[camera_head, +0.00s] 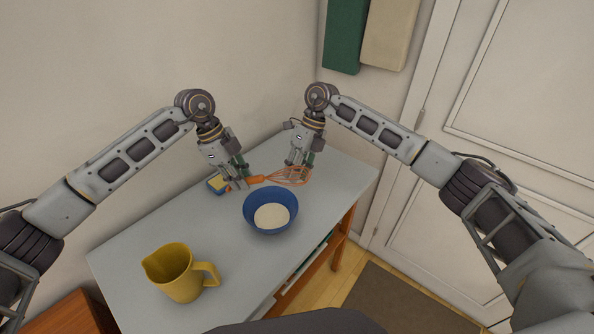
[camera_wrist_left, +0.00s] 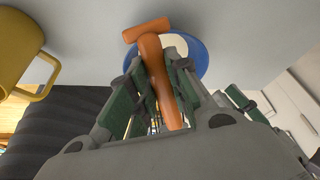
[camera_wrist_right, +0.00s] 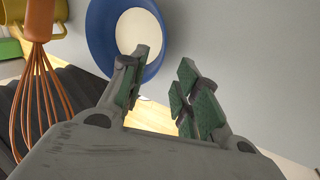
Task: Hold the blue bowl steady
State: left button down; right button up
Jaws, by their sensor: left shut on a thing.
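The blue bowl (camera_head: 249,216) stands upright on the table and holds something cream-coloured. My left gripper (camera_head: 238,184) is shut on the orange handle of a whisk (camera_head: 285,176), behind and left of the bowl in the head view. The handle also shows between its fingers in the left wrist view (camera_wrist_left: 155,75). My right gripper (camera_head: 298,168) is open and empty behind the bowl. In the right wrist view its fingers (camera_wrist_right: 165,85) stand apart, and one overlaps the bowl's rim (camera_wrist_right: 97,35); I cannot tell if they touch.
A yellow pitcher (camera_head: 178,275) stands at the table's front left. The whisk's wires (camera_wrist_right: 40,100) hang close beside my right gripper.

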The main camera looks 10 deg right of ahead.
aim_at(283, 212)
jog(key=shift+x, duration=6)
jog(key=shift+s, duration=0.1)
jog(key=shift+r, duration=0.1)
grip_shut()
